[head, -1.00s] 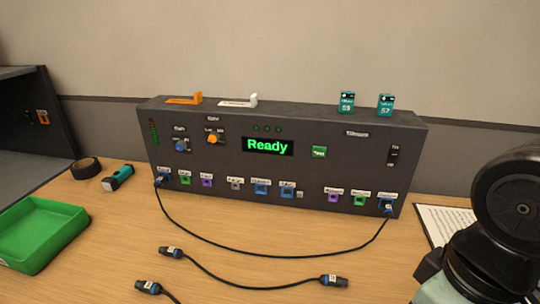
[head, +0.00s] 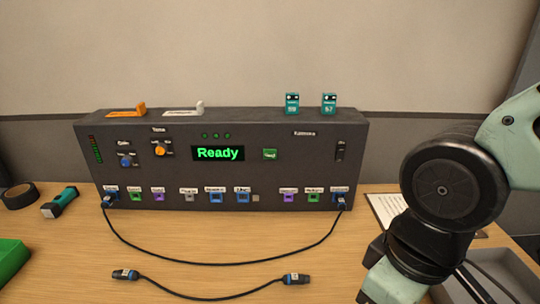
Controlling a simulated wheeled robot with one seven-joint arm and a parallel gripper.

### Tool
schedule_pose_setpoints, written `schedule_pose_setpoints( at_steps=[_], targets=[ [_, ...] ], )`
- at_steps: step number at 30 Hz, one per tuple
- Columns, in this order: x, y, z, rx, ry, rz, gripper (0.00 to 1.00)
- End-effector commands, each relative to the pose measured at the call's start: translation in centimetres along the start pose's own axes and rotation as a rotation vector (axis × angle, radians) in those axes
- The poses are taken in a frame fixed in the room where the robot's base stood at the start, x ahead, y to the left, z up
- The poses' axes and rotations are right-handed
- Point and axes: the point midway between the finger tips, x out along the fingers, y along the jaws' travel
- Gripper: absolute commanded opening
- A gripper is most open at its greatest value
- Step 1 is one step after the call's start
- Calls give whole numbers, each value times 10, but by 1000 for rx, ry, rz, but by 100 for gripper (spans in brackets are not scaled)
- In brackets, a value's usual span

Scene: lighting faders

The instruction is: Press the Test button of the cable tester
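The cable tester (head: 222,178) is a wide dark grey box standing at the back of the wooden table. Its screen (head: 218,153) reads "Ready" in green letters. The green Test button (head: 270,154) is on the front panel, just right of the screen, and nothing covers it. A black cable (head: 220,264) with blue-ringed plugs is plugged into the leftmost and rightmost sockets of the front row and hangs in a loop onto the table. My arm stands at the right of the head view, apart from the tester. My gripper's fingers do not show.
A loose cable (head: 210,295) lies on the table in front. At the left are a black tape roll (head: 20,195), a teal flashlight (head: 60,202) and a green tray (head: 10,258). A paper sheet (head: 388,208) lies right of the tester, partly behind my arm. Two teal boxes (head: 292,103) stand on top.

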Motion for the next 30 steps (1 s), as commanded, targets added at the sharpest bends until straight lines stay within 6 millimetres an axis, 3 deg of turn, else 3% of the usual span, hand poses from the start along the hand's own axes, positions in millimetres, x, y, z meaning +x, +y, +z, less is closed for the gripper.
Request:
schedule_pose_setpoints(
  at_steps=[1, 4, 5, 30],
  targets=[
    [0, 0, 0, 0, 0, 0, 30],
    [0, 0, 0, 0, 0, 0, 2],
    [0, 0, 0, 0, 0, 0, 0],
    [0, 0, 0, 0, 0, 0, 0]
  ],
)
